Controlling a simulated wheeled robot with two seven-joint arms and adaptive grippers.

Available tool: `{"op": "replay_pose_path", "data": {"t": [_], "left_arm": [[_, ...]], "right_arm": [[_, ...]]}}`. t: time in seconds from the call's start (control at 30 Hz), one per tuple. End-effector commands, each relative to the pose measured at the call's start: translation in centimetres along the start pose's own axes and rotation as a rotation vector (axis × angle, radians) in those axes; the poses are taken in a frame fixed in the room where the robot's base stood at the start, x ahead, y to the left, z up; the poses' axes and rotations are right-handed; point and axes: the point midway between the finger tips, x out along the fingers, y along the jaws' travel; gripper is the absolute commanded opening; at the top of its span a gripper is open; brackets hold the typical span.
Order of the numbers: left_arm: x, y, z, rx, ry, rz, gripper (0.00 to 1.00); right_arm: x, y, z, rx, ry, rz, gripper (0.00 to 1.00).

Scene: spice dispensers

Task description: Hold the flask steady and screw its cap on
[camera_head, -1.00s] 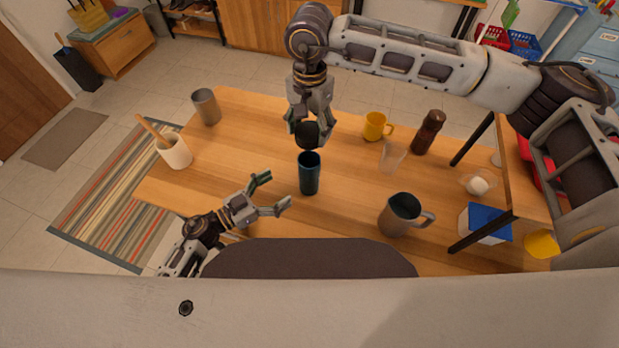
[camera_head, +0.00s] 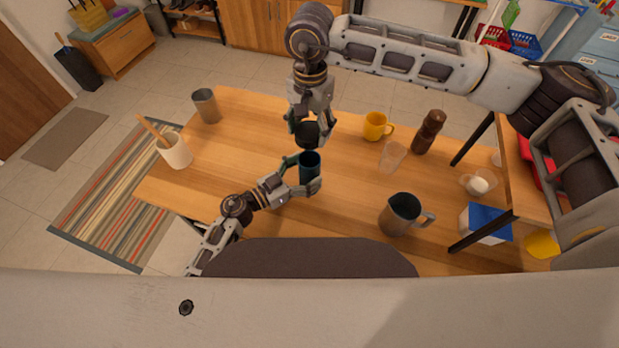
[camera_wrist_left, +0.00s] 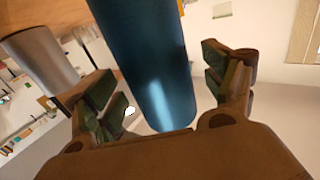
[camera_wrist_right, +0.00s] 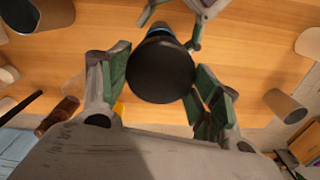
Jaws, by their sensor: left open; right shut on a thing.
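The flask (camera_head: 309,168) is a dark teal cylinder standing upright on the wooden table. In the left wrist view the flask (camera_wrist_left: 150,65) rises between the open fingers. My left gripper (camera_head: 304,172) is open around the flask, one finger on either side; the finger to the left looks nearer to it. My right gripper (camera_head: 309,130) is shut on the dark round cap (camera_head: 307,134) and holds it just above the flask's mouth. In the right wrist view the cap (camera_wrist_right: 160,70) sits between the fingers and hides most of the flask below it.
A grey jug (camera_head: 398,214), a clear cup (camera_head: 392,156), a yellow mug (camera_head: 376,127) and a brown pepper mill (camera_head: 429,133) stand to the right. A white utensil pot (camera_head: 175,152) and a grey cup (camera_head: 206,106) stand to the left. The table between them is mostly clear.

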Motion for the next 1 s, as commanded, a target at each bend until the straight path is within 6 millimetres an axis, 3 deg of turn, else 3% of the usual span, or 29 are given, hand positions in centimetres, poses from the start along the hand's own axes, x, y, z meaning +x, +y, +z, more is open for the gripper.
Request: {"op": "replay_pose_path", "data": {"t": [0.2,0.53,1.0], "left_arm": [[1.21,0.05,-0.06,0.0,0.001,0.001,0.83],[1.33,0.05,-0.06,0.0,0.001,0.001,0.83],[1.31,0.03,-0.06,0.0,0.001,0.001,0.23]], "right_arm": [[-0.01,0.0,0.0,0.0,0.0,0.0,0.45],[-0.01,0.0,0.0,0.0,0.0,0.0,0.45],[-0.01,0.0,0.0,0.0,0.0,0.0,0.45]]}}
